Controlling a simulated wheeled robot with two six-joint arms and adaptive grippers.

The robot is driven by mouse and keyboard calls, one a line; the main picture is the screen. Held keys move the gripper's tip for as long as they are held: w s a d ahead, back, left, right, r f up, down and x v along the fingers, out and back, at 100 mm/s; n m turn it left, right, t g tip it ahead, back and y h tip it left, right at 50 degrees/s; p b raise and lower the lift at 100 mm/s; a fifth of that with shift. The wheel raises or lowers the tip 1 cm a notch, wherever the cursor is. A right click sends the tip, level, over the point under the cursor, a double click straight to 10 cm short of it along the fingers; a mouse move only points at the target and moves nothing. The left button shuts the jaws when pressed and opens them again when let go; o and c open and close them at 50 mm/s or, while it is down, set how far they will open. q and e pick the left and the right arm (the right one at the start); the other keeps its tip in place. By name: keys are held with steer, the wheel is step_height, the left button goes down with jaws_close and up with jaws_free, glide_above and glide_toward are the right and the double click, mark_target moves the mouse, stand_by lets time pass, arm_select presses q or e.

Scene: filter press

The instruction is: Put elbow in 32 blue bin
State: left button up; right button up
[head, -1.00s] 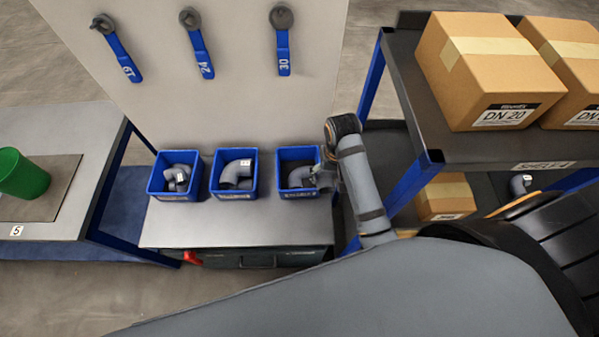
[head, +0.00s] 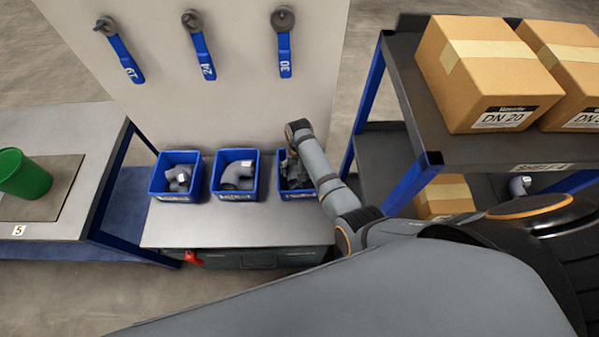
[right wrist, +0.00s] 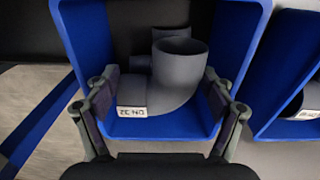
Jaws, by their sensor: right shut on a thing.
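A grey pipe elbow (right wrist: 172,80) with a white "DN 32" label sits between the two fingers of my right gripper (right wrist: 158,108), which is shut on it. In the right wrist view the elbow is over or inside a blue bin (right wrist: 250,40); its exact height is unclear. Another grey part shows behind it. In the head view my right gripper (head: 291,160) is at the right-hand blue bin (head: 298,194) of three, and the arm partly hides that bin. Bin labels are too small to read. My left gripper is not in view.
The left bin (head: 157,178) and middle bin (head: 217,183) hold grey fittings. A grey panel (head: 240,110) with blue-handled valves stands behind. A shelf rack (head: 410,75) with cartons is close on the right. A green cup (head: 22,176) stands on the left table.

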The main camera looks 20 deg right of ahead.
steer(key=shift+f, duration=0.55)
steer(key=shift+f, duration=0.1)
steer(key=o, duration=1)
steer(key=shift+c, duration=0.2)
step_height(320, 180, up, 12)
steer(key=p, duration=1.2)
steer(key=shift+r+p, duration=0.2)
steer(key=shift+p, duration=0.2)
steer(key=shift+f, duration=0.1)
